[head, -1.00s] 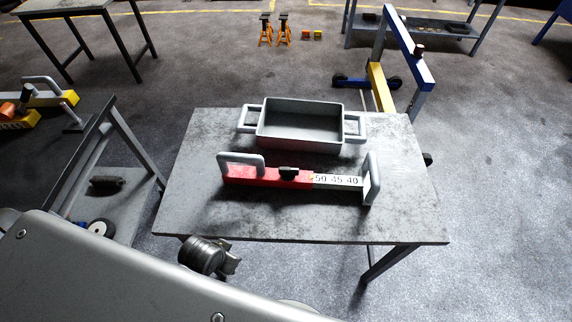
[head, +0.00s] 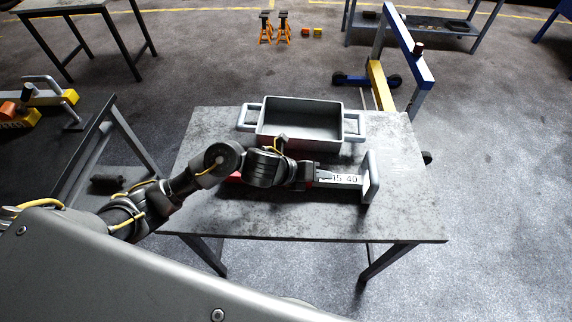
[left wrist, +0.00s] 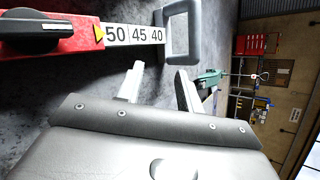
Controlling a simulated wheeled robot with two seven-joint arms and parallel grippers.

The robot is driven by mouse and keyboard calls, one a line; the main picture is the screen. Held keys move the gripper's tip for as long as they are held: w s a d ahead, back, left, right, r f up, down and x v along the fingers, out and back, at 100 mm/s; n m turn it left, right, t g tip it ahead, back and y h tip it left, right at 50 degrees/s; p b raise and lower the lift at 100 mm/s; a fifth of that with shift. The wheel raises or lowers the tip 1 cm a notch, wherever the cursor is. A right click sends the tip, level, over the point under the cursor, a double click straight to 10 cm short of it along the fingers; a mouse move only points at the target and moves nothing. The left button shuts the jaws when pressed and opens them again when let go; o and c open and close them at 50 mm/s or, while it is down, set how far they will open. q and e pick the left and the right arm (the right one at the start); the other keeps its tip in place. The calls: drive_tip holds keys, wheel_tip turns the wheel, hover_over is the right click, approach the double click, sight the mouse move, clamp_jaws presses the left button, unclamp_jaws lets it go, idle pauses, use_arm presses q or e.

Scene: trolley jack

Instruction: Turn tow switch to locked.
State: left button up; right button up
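A red bar device (head: 234,177) with grey end handles lies on the grey table. Its white scale (head: 346,180) is at the right. The black rotary knob (left wrist: 42,32) on its red face, likely the tow switch, shows at the upper left of the left wrist view. The knob's white mark lies about along the bar; no locked label is readable. My left gripper (left wrist: 161,86) is open and empty, with its fingers apart beside the scale and right of the knob. In the head view my left gripper (head: 305,175) covers the knob. My right gripper is not in view.
A grey tray (head: 300,120) with side handles stands just behind the bar on the table (head: 410,220). The table's front and right parts are clear. A blue and yellow hoist (head: 410,50) stands behind the table at the right.

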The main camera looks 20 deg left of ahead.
use_arm(q)
drive_tip(key=w+a+r+m+g+y, duration=0.2)
drive_tip(key=a+m+g, duration=0.1)
drive_tip(key=a+m, duration=0.45)
drive_tip(key=w+a+r+m+g+y, duration=0.2)
drive_tip(key=a+m, duration=0.5)
drive_tip(key=m, duration=0.2)
drive_tip(key=p+x, duration=0.2)
drive_tip(key=x, duration=0.7)
drive_tip(key=shift+s+d+p, duration=0.15)
drive_tip(key=shift+d+p, duration=0.05)
drive_tip(key=shift+p, duration=0.1)
drive_tip(key=shift+x, duration=0.9)
drive_tip(key=shift+c, duration=0.2)
clamp_jaws()
